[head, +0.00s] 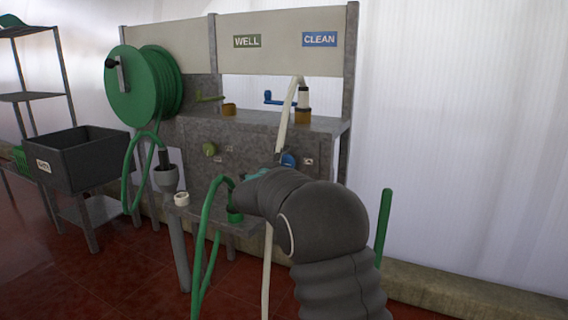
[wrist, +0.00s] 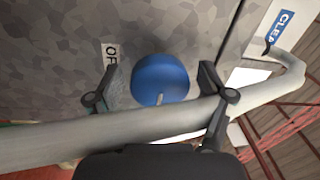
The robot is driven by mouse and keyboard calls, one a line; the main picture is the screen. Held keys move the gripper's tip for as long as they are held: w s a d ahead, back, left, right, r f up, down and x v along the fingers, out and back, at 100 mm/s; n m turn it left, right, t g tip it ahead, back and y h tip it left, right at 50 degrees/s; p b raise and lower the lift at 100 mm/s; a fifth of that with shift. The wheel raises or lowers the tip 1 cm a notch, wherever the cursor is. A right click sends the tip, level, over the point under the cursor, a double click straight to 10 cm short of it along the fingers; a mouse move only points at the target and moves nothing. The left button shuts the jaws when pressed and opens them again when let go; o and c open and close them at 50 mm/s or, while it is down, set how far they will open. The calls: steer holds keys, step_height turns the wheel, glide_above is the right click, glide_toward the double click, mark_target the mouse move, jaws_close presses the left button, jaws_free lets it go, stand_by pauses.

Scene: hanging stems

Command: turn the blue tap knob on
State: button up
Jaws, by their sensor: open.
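The blue tap knob (wrist: 160,76) is in the middle of the wrist view, on a grey mottled panel. A small pale mark shows on its lower edge. My gripper (wrist: 158,84) is open, with one finger on each side of the knob. I cannot tell whether either finger touches it. A label starting "OF" (wrist: 111,54) is left of the knob, partly behind the left finger. In the head view the knob (head: 288,160) shows just above my arm, which hides most of my gripper.
A pale hose (wrist: 60,128) crosses the wrist view in front of the knob's lower edge and close to my fingers. A green knob (head: 210,149) and green hose reel (head: 140,86) are to the left.

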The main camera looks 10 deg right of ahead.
steer(key=v, duration=1.2)
